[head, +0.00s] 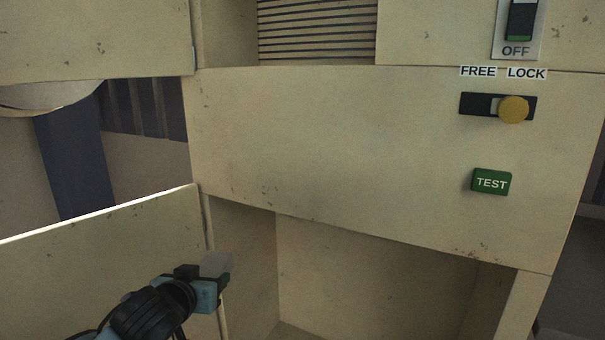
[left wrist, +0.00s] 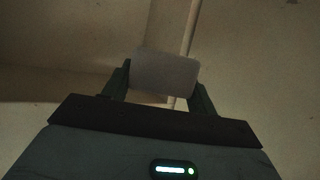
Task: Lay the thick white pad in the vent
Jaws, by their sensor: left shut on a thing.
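A pale, thick pad (head: 215,264) is held upright in my left gripper (head: 206,282), at the left edge of the open lower compartment. In the left wrist view the pad (left wrist: 165,73) looks like a greyish block with rounded corners, gripped between the two fingers. A recess with dark horizontal slats, which looks like the vent (head: 317,32), is at the top of the cabinet, well above my gripper. Its upper part is cut off by the picture edge. My right gripper is not in view.
The cream cabinet front (head: 320,150) carries a FREE/LOCK slider with a yellow knob (head: 513,109), a green TEST button (head: 491,182) and a switch (head: 521,22) marked OFF. An open door panel (head: 110,245) stands at lower left. The lower compartment (head: 370,290) looks empty where visible.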

